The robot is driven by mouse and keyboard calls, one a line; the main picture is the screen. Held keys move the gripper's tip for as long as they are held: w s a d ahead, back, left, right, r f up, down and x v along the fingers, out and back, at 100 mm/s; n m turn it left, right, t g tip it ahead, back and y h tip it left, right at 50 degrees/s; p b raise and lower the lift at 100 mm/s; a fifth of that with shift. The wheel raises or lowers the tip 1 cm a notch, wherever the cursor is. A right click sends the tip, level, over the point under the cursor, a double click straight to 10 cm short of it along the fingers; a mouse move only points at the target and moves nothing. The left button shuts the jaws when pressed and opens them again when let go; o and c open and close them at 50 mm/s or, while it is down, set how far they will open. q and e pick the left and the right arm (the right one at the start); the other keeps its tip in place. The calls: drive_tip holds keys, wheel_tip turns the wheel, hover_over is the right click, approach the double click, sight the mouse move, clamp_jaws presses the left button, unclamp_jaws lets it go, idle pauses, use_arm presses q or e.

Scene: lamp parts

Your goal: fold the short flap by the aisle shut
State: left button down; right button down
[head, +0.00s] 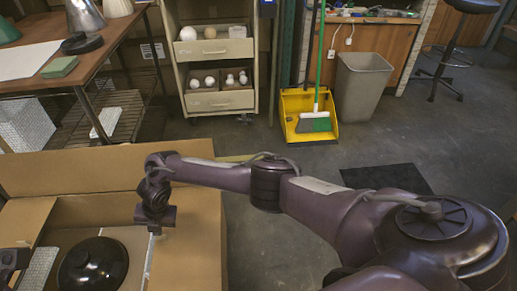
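An open cardboard box fills the lower left of the head view. Its short flap on the aisle side (192,252) spreads outward to the right. A long flap (85,170) stands up along the far side. A black dome-shaped lamp part (93,266) lies inside. My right gripper (155,226) points down over the box's right edge, at the inner side of the short flap; I cannot tell whether it touches the flap or whether its fingers are open. My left gripper (10,262) shows only partly at the left edge, over the box; its fingers are unclear.
A wooden workbench (85,45) stands behind the box at left. A drawer cart (215,62) with bulbs, a yellow dustpan (308,112) with a broom, and a grey bin (361,86) stand farther back. A dark mat (388,178) lies on the open aisle floor.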

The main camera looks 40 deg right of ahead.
drive_tip(key=shift+s+f, duration=0.15)
drive_tip(key=shift+f, duration=0.2)
idle(0.4)
